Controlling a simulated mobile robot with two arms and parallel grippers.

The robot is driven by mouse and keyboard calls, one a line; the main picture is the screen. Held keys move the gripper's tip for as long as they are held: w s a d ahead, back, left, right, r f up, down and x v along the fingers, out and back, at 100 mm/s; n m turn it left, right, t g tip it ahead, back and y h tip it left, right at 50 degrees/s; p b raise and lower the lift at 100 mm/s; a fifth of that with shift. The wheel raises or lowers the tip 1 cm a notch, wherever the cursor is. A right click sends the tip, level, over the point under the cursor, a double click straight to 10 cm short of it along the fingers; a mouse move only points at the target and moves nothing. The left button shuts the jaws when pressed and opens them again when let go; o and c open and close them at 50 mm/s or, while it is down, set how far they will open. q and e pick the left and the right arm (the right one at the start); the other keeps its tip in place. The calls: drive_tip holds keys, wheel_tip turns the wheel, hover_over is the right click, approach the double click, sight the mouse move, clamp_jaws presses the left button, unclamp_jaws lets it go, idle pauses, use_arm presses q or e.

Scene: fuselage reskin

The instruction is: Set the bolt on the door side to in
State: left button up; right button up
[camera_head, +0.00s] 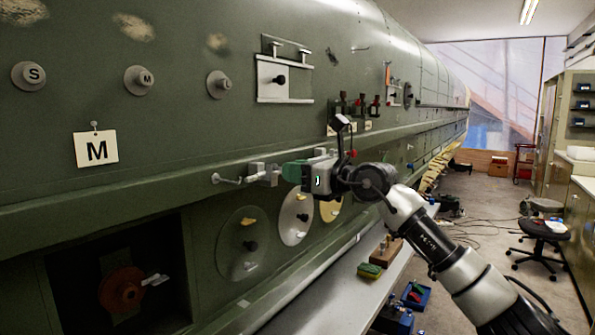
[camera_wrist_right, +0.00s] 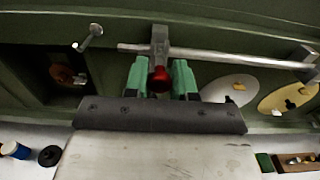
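The bolt (camera_wrist_right: 230,56) is a pale metal rod that runs left to right in the right wrist view. It passes a grey bracket (camera_wrist_right: 160,42), and its left end sticks out a little beyond it. A red knob (camera_wrist_right: 158,80) hangs below this bracket. My right gripper (camera_wrist_right: 160,76) has its green fingers apart, one on each side of the knob, with gaps showing. In the head view my right gripper (camera_head: 292,171) is at the ledge, beside the bracket (camera_head: 258,172), and hides most of the bolt. My left gripper is not in view.
A separate peg (camera_head: 226,179) sticks out left of the bracket. Below are an open bay with a red-brown wheel (camera_head: 122,290) and round covers (camera_head: 244,243). A bench (camera_head: 330,290) runs beneath my arm. The floor to the right is mostly free, with a stool (camera_head: 541,230).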

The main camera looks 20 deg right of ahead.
clamp_jaws()
drive_tip(key=shift+w+a+r, duration=0.15)
drive_tip(key=shift+w+a, duration=0.2)
drive_tip(key=shift+w, duration=0.05)
drive_tip(key=shift+p+x, duration=0.4)
drive_tip(key=shift+x, duration=0.4)
drive_tip(key=shift+d, duration=0.1)
drive_tip(key=shift+o, duration=1.3)
unclamp_jaws()
drive_tip(key=o, duration=0.4)
drive_tip(key=shift+w, duration=0.15)
